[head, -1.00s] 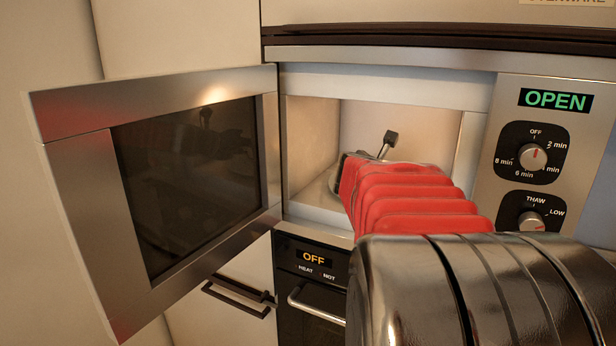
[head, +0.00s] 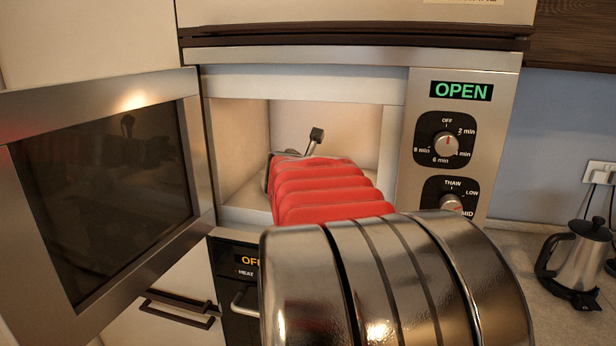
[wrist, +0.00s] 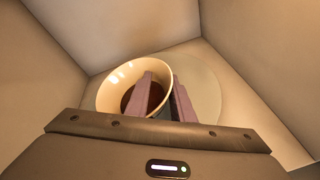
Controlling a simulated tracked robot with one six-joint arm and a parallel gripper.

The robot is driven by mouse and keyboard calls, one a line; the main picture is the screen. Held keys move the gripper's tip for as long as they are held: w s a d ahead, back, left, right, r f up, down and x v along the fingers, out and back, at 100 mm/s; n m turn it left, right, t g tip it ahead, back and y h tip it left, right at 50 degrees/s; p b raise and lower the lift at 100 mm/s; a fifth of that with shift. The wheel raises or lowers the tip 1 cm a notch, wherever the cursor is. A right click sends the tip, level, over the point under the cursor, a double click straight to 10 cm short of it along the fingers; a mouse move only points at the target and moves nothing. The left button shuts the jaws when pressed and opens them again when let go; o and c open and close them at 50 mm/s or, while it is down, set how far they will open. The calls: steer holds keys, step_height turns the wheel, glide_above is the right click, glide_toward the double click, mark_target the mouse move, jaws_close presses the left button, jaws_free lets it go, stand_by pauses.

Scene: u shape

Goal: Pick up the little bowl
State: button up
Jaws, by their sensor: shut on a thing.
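The little bowl (wrist: 123,77) is cream-coloured inside and has something dark brown in it. It is inside the microwave (head: 237,150), near a round pale plate (wrist: 205,85); whether it touches the plate I cannot tell. In the wrist view my gripper (wrist: 162,88) is shut on the bowl's near right wall, one finger inside the rim and the other outside. In the head view my red-sleeved arm reaches into the microwave and hides the bowl and the fingers.
The microwave door (head: 105,190) stands open to the left. The control panel (head: 455,150) reads OPEN. The microwave's side walls are close around my arm. An oven (head: 228,275) is below. A metal kettle (head: 582,262) stands on the counter at right.

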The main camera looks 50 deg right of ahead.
steer(key=shift+f, duration=0.1)
jaws_close()
